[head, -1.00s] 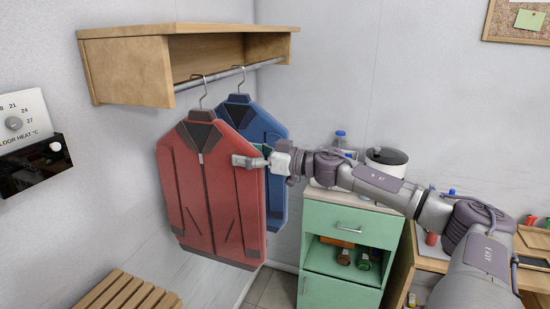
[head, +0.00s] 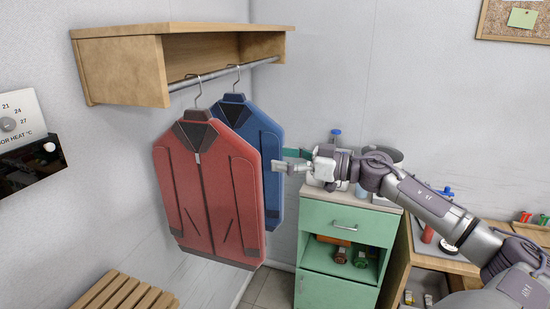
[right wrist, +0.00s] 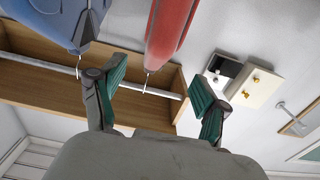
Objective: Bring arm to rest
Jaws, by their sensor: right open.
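My right gripper (head: 284,160) is open and empty, just right of the jackets in the head view. In the right wrist view, its two green-padded fingers (right wrist: 160,90) are spread wide with nothing between the pads. A red jacket (head: 208,200) hangs from the rail in front. A blue jacket (head: 262,135) hangs behind it, partly hidden by it. Both show at the top of the right wrist view, red (right wrist: 172,30) in the middle and blue (right wrist: 45,20) at the left. My left gripper is not in view.
A wooden shelf (head: 125,65) with a metal rail (head: 220,74) is on the wall. A green cabinet (head: 340,222) with bottles and a white container on top stands below my right arm. A slatted bench (head: 125,293) is at bottom left. A wall heater control (head: 20,118) is at left.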

